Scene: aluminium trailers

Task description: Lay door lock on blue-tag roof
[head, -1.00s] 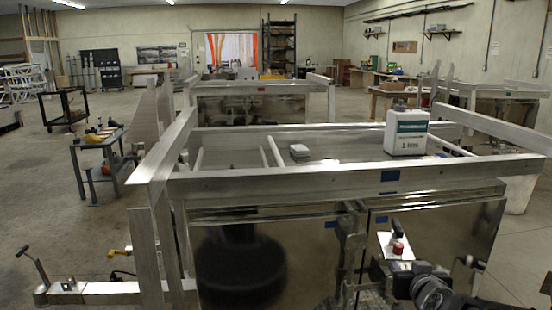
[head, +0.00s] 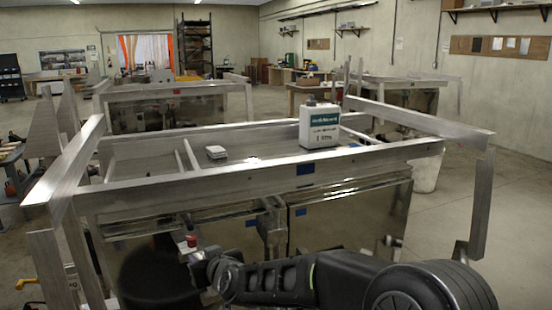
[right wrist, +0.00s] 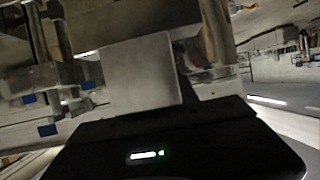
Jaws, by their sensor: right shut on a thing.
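The blue-tag trailer stands right in front of me, with a blue tag (head: 305,168) on its front top rail. Its roof (head: 150,168) is framed by metal rails. My right gripper (head: 197,258) is shut on the door lock (head: 190,241), which shows a red part and a pale plate. It is in front of the trailer's shiny door face, below the roof rail. In the right wrist view a pale metal block (right wrist: 140,80), likely part of the lock, stands before the dark gripper body. The fingertips are hard to make out. My left gripper is out of view.
A white canister (head: 320,125) and a small white box (head: 216,152) are on the roof. Tilted metal rails (head: 65,170) rise at the left and a long bar (head: 420,116) at the right. A red-tag trailer (head: 175,106) stands behind.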

